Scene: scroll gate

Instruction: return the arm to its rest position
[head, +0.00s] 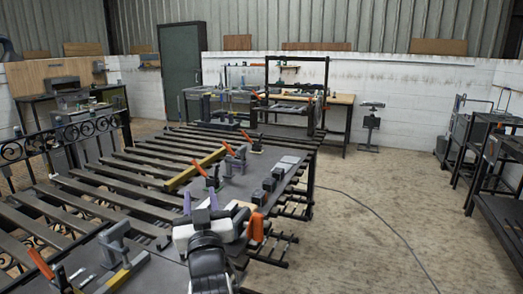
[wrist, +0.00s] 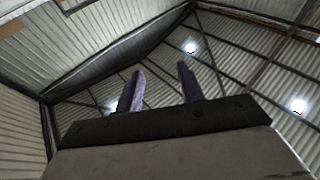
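My gripper (head: 200,197) shows at the lower middle of the head view, above the near part of the slatted metal worktable (head: 150,158). Its two purple fingers point upward. In the wrist view my gripper (wrist: 161,78) has its fingers apart with nothing between them. Behind them is only the corrugated roof (wrist: 235,65) with its beams and lamps. My arm is folded close in front of my body, and its links hide part of the table below.
Clamps with orange handles (head: 235,160) and a yellow bar (head: 193,170) lie on the table. Scrolled ironwork (head: 75,132) stands along its left side. A dark upright frame (head: 327,95) stands at the back. Concrete floor (head: 375,215) is clear to the right, with a cable across it.

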